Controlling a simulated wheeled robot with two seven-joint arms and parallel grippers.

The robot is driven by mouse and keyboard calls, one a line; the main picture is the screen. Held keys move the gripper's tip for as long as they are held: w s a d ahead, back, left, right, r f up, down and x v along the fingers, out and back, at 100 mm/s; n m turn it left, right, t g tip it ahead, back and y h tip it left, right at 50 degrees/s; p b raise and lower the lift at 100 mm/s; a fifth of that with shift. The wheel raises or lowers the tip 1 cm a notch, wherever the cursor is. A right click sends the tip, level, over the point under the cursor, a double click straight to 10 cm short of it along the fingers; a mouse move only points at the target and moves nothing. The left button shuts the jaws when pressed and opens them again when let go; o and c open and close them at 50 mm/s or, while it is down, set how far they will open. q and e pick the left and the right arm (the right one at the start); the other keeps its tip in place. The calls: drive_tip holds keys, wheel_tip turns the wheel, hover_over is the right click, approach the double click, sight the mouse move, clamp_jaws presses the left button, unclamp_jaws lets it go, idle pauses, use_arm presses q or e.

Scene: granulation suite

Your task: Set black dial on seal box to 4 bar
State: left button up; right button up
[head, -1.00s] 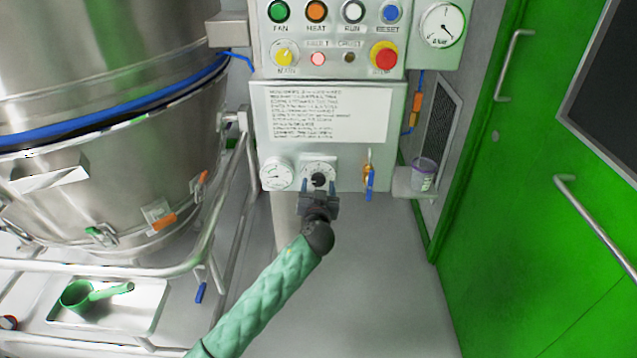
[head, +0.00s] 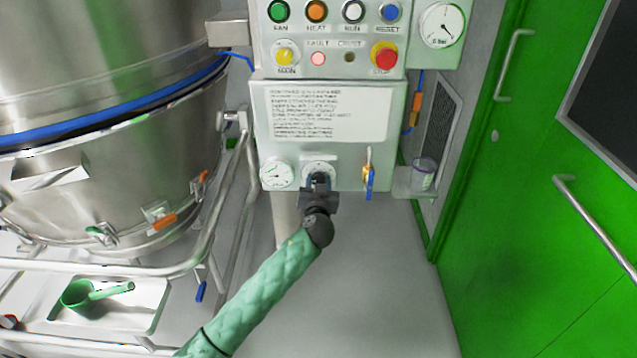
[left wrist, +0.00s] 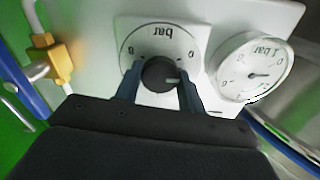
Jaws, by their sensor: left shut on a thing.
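The seal box (head: 345,158) is a pale panel box with a printed label. Its black dial (left wrist: 158,73) sits on a white scale plate (left wrist: 183,38) marked "bar", which appears upside down in the left wrist view. A white mark on the dial points to the right in that view; the number it meets is hidden. My left gripper (head: 319,180) is shut on the dial, with one blue-grey finger on each side; it also shows in the left wrist view (left wrist: 160,88). In the head view the gripper covers the dial. My right gripper is not in view.
A round gauge (head: 277,174) is close beside the dial. A yellow valve with a blue handle (head: 369,180) is on the other side. A button panel (head: 333,38) is above. A steel vessel (head: 100,190) stands left; a green door (head: 530,200) is right.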

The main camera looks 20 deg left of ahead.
use_arm(q)
drive_tip(key=shift+m, duration=0.3)
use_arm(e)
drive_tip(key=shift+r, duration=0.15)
use_arm(q)
drive_tip(key=m+p, duration=0.2)
drive_tip(key=m, duration=0.2)
drive_tip(key=shift+r+m, duration=0.15)
drive_tip(key=shift+m, duration=0.15)
drive_tip(key=m+p, duration=0.3)
drive_tip(key=m, duration=0.2)
drive_tip(key=shift+p, duration=0.3)
drive_tip(key=m+p, duration=0.3)
drive_tip(key=m, duration=0.3)
drive_tip(key=shift+d+m+p, duration=0.1)
drive_tip(key=shift+m+p, duration=0.2)
drive_tip(key=shift+p, duration=0.05)
drive_tip(key=shift+f+m+p, duration=0.25)
drive_tip(key=shift+m+p, duration=0.05)
drive_tip(key=shift+m, duration=0.3)
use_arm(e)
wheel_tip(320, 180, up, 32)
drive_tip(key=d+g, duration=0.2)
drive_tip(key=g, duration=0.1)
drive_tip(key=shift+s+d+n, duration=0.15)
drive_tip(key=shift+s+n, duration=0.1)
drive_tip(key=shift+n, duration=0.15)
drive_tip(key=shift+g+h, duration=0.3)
